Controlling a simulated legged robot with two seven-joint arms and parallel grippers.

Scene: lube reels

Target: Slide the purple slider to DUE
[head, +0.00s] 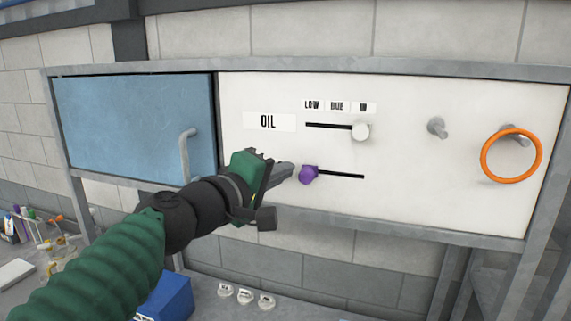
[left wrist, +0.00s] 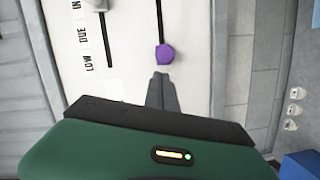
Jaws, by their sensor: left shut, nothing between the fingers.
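The purple slider (head: 308,174) sits at the left end of the lower black slot (head: 343,176), below the LOW label (head: 312,105). The DUE label (head: 337,106) is to the right of LOW. My left gripper (head: 287,168) is shut and empty, its fingertips just left of the purple knob. In the left wrist view the fingertips (left wrist: 161,80) are right beside the purple knob (left wrist: 164,54); I cannot tell whether they touch it. My right gripper is in neither view.
A white slider (head: 361,132) stands at the right end of the upper slot. A blue door (head: 130,125) with a handle is at left. An orange ring (head: 512,178) hangs on a peg at right. The panel between slots and pegs is clear.

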